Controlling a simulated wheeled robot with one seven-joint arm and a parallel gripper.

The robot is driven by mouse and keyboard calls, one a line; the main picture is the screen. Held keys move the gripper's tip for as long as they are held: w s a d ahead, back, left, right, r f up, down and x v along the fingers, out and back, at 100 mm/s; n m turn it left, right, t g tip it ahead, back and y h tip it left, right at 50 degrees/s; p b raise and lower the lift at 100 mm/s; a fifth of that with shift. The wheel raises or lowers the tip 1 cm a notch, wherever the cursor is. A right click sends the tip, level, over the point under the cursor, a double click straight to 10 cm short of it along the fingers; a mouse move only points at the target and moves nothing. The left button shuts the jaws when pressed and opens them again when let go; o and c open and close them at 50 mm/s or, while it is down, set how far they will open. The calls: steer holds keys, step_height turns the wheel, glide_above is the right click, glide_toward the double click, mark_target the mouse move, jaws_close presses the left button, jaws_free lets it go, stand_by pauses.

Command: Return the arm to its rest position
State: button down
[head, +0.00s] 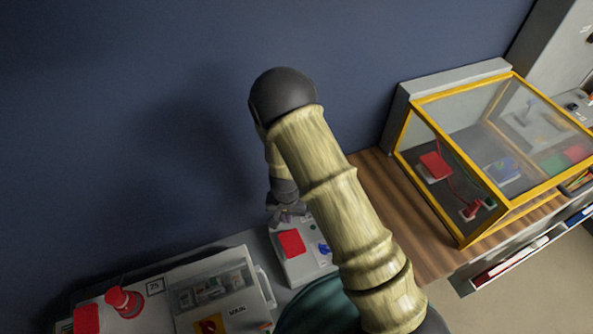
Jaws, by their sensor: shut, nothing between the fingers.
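My arm reaches up across the middle of the head view and bends down at its far end. My gripper (287,213) is small and partly hidden behind my arm. It is shut and empty, just above a grey socket box (296,265) with a red cover and a blue part. I cannot tell whether the gripper touches the box.
A grey panel box (205,290) with a clear window and a red plug stands at the lower left. A yellow-framed clear case (460,240) with red and blue parts stands on the wooden bench (385,200) at right. A dark blue wall (120,120) rises behind.

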steer(key=d+r+t+y, duration=0.1)
steer(key=d+r, duration=0.4)
steer(key=r, duration=0.3)
steer(key=d+r, duration=0.5)
steer(key=r, duration=0.4)
steer(key=s+d+r+t+h, duration=0.1)
steer(key=s+d+r, duration=0.6)
steer(key=d+r, duration=0.3)
steer(key=shift+s+d+r+n+t, duration=0.25)
steer(key=shift+s+r+n+t, duration=0.05)
steer(key=shift+r+n, duration=0.1)
